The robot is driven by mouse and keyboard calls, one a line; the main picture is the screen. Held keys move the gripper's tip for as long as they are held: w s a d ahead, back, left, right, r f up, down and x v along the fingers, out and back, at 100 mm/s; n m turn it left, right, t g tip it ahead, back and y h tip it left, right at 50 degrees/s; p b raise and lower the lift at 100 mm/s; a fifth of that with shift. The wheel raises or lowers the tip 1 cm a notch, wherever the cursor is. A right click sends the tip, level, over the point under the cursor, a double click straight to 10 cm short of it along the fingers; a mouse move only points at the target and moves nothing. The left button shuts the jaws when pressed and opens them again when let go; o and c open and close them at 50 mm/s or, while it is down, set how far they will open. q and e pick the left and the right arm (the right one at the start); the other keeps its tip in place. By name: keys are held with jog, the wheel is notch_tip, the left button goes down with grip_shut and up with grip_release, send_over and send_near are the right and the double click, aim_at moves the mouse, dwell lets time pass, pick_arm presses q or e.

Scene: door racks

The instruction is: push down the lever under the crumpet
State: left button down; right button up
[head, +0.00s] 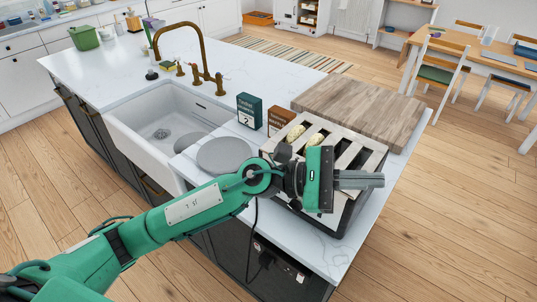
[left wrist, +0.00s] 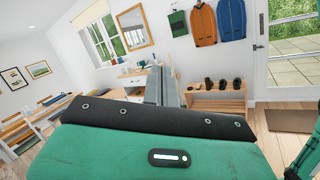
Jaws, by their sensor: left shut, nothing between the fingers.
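The toaster (head: 373,156), pale on top with dark sides and several slots, stands on the white island counter. A crumpet (head: 295,133) sticks up from one slot at its left end, and a second crumpet (head: 315,139) sits in the slot beside it. My left gripper (head: 378,180) is shut and empty, lying across the near side of the toaster with its fingers pointing right. Its closed fingers also show in the left wrist view (left wrist: 162,88). The gripper and wrist cover much of the toaster's near face; I cannot make out any lever. My right gripper is not in view.
A wooden board (head: 345,103) lies behind the toaster. A dark green box (head: 249,110) and a brown box (head: 281,120) stand to its left. A grey round plate (head: 224,154) lies near the white sink (head: 160,130). The counter's right edge is close to the toaster.

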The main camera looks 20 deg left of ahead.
pick_arm(q)
jog(key=w+a+f+m+g+y, duration=0.15)
jog(key=a+f+m+y, duration=0.25)
jog(key=f+m+y, duration=0.7)
jog(key=w+a+r+m+t+y, duration=0.1)
jog(key=w+a+m+y, duration=0.25)
jog(key=a, duration=0.45)
jog(key=w+a+r+m+t+y, duration=0.1)
jog(key=w+a+m+t+y, duration=0.15)
jog(key=w+a+y, duration=0.45)
jog(key=shift+g+h, duration=0.4)
jog(key=shift+h, duration=0.55)
jog(key=f, duration=0.4)
jog(key=a+f+b, duration=0.1)
jog(key=f, duration=0.2)
jog(key=shift+s, duration=0.2)
